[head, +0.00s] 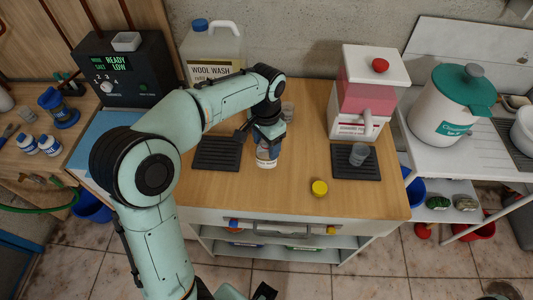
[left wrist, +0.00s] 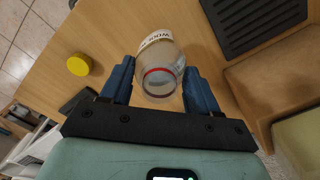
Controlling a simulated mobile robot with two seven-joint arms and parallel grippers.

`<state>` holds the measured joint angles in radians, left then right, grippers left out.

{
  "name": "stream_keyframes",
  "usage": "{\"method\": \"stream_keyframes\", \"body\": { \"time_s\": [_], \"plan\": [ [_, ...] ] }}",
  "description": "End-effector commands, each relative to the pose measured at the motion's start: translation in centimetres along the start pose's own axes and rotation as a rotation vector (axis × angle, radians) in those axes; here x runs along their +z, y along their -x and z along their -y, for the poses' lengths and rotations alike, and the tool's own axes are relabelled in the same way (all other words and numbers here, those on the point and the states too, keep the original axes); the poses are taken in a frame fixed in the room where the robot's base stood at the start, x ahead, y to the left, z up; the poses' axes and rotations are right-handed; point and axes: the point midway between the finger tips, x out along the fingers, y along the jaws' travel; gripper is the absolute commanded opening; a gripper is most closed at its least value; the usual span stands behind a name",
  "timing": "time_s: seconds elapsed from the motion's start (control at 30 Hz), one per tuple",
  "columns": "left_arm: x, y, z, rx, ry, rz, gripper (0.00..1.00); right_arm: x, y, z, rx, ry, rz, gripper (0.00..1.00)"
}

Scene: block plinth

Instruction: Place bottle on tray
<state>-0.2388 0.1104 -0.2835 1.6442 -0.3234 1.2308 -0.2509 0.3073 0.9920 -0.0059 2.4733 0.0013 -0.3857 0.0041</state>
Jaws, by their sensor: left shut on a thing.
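My left gripper (head: 266,134) is shut on a clear bottle (head: 267,157) over the wooden counter, just right of the left dark ribbed tray (head: 217,153). In the left wrist view the bottle (left wrist: 158,68) sits between the blue fingers of the gripper (left wrist: 159,82), its open mouth with a red ring facing the camera and a white label beyond. A ribbed tray (left wrist: 262,18) shows there at upper right. I cannot tell whether the bottle touches the counter. Only dark and teal parts show at the bottom of the head view, perhaps my right gripper (head: 264,291).
A yellow cap (head: 319,188) lies on the counter, right of the bottle. A clear cup (head: 287,111) stands behind the gripper. Another cup (head: 358,154) stands on a second dark tray (head: 345,174) before a pink dispenser (head: 368,95). A wool wash jug (head: 213,52) stands behind.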

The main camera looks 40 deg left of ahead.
Motion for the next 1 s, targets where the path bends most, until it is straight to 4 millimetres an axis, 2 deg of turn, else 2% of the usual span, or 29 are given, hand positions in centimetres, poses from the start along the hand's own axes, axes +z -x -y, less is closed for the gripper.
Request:
{"method": "stream_keyframes", "body": {
  "time_s": [0.3,0.73,0.77,0.8,0.83,1.0],
  "plan": [
    [0.0,-4.1,0.0,0.0,0.0,0.002,0.3,0.2,-0.7,-0.3,0.001,-0.001,0.003,0.98],
    [0.0,-4.8,0.0,0.0,0.0,0.001,0.3,0.2,-0.9,-0.4,0.001,-0.001,0.004,0.98],
    [0.0,-4.7,0.0,0.0,0.0,0.001,0.67,0.2,-0.9,-0.4,0.001,-0.001,0.004,0.98],
    [0.0,-4.7,0.0,0.0,0.0,0.001,0.8,0.2,-0.9,-0.4,0.001,-0.001,0.004,0.98],
    [0.0,-4.7,0.0,0.0,0.0,0.001,0.86,0.2,-0.9,-0.4,0.001,-0.001,0.004,0.98],
    [0.0,-4.7,0.0,0.0,0.0,0.001,0.86,0.2,-0.8,-0.4,0.001,-0.001,0.004,0.98]
  ]
}}
